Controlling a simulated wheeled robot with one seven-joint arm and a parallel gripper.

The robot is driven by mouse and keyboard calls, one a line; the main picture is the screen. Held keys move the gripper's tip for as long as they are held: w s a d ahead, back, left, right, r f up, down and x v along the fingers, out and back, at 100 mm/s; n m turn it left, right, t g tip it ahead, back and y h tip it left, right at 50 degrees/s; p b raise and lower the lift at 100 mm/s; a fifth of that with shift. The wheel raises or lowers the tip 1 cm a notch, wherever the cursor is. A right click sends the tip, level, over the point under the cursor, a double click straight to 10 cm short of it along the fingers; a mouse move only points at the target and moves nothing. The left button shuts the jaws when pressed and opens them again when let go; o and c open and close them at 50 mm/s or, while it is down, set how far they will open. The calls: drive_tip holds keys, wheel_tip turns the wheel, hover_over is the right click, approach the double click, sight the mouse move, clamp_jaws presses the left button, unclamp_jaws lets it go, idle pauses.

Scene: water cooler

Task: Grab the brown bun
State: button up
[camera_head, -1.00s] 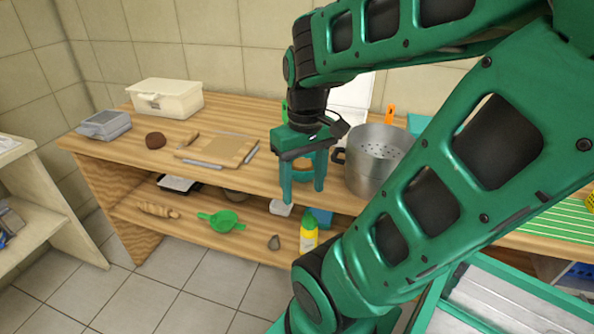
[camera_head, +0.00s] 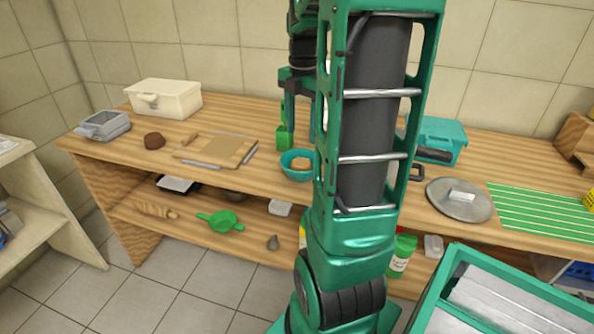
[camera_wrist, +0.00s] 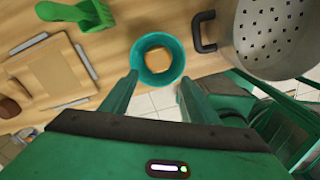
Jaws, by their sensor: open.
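In the head view my gripper (camera_head: 301,108) is partly hidden behind my arm, above the counter.
A perforated metal pot (camera_wrist: 272,35) stands right of the bowl. A green scoop (camera_head: 284,138) and a cutting board (camera_head: 219,150) are to its left. A dark brown round item (camera_head: 154,141) sits farther left. A lid (camera_head: 459,199) lies to the right.

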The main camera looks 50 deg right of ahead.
sight(301, 163)
drive_tip(key=shift+w+d+f, duration=0.1)
drive_tip(key=shift+d+f, duration=0.05)
drive_tip(key=shift+f, duration=2.6)
drive_tip(key=shift+w+d+f, duration=0.1)
drive_tip(key=shift+f, duration=2.6)
drive_tip(key=c, duration=0.8)
